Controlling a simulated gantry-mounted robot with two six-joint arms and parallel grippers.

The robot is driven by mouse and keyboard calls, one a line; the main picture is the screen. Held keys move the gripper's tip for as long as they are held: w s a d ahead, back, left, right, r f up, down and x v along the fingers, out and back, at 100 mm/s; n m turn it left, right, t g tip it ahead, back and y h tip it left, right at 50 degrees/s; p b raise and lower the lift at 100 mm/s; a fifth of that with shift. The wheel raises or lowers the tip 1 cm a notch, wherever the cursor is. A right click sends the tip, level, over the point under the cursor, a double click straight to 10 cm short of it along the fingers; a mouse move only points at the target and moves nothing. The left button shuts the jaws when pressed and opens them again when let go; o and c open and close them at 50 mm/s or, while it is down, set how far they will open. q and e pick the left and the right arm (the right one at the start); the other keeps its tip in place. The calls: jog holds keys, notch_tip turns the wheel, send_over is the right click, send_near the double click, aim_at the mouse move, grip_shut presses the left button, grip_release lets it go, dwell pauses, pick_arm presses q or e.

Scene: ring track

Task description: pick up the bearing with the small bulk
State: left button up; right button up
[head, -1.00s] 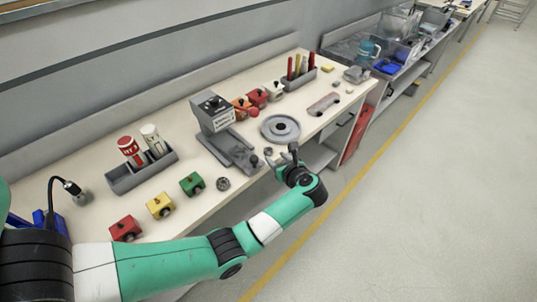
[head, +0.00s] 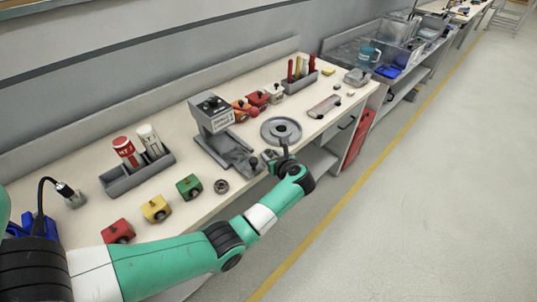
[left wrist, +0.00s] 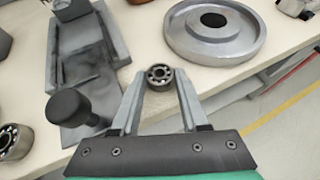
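The small bearing (left wrist: 159,76) is a dark metal ring standing near the bench edge, between my left gripper's fingertips in the left wrist view. My left gripper (left wrist: 160,82) is open with one finger on each side of the bearing; I cannot tell whether they touch it. In the head view, my left gripper (head: 280,150) is at the bench's front edge, and it largely hides the small bearing. A larger bearing (head: 221,186) lies on the bench to the left, and it also shows in the left wrist view (left wrist: 14,142). My right gripper is not in view.
A grey press-like device (head: 225,150) with a black knob (left wrist: 72,108) stands left of my gripper. A round grey disc (head: 281,131) lies just beyond it. Green (head: 189,187), yellow (head: 156,208) and red (head: 118,231) blocks line the front edge.

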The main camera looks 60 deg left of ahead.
pick_arm(q)
grip_shut()
